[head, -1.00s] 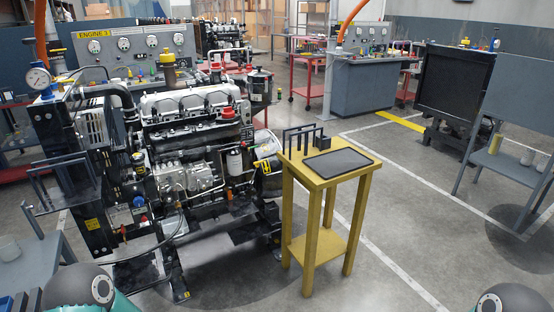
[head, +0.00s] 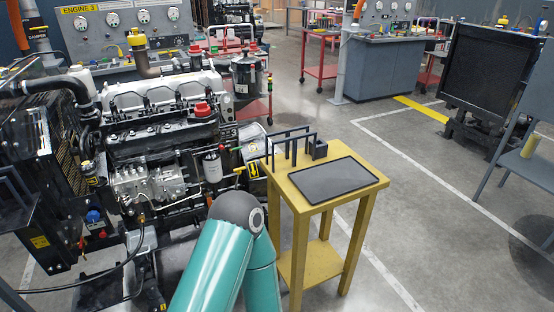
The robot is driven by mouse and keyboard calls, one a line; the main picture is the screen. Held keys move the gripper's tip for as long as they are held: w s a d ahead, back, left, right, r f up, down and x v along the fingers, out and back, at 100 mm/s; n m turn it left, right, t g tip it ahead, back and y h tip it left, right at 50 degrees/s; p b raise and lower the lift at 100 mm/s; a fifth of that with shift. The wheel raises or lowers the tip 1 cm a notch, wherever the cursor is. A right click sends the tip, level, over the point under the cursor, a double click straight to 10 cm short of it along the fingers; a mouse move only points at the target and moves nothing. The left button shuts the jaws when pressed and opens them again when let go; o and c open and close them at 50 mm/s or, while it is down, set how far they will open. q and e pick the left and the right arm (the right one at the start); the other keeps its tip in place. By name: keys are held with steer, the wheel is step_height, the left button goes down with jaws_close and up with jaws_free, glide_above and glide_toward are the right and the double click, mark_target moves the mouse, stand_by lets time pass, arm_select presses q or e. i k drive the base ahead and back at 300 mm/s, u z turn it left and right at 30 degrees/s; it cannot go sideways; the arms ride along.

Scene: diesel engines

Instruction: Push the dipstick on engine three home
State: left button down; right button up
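Engine three (head: 160,130) stands at the left, below a panel marked ENGINE 3 (head: 78,9). A small yellow T-shaped handle (head: 240,171) shows at its right side, close behind my arm; it may be the dipstick, but I cannot tell how far in it sits. Neither of my grippers is in view.
A yellow stand (head: 299,205) with a dark flat tablet-like panel (head: 332,180) and a dark rack (head: 293,146) stands right of the engine. A red cart (head: 322,70) and a grey bench (head: 381,68) are behind. Grey floor right of the stand is clear.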

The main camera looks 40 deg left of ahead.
mark_target(238, 170)
steer(key=u, duration=0.3)
steer(key=i, duration=1.3)
steer(key=u, duration=0.8)
steer(key=k, duration=0.8)
steer(key=u, duration=0.2)
steer(key=i, duration=0.85)
steer(key=z, duration=0.1)
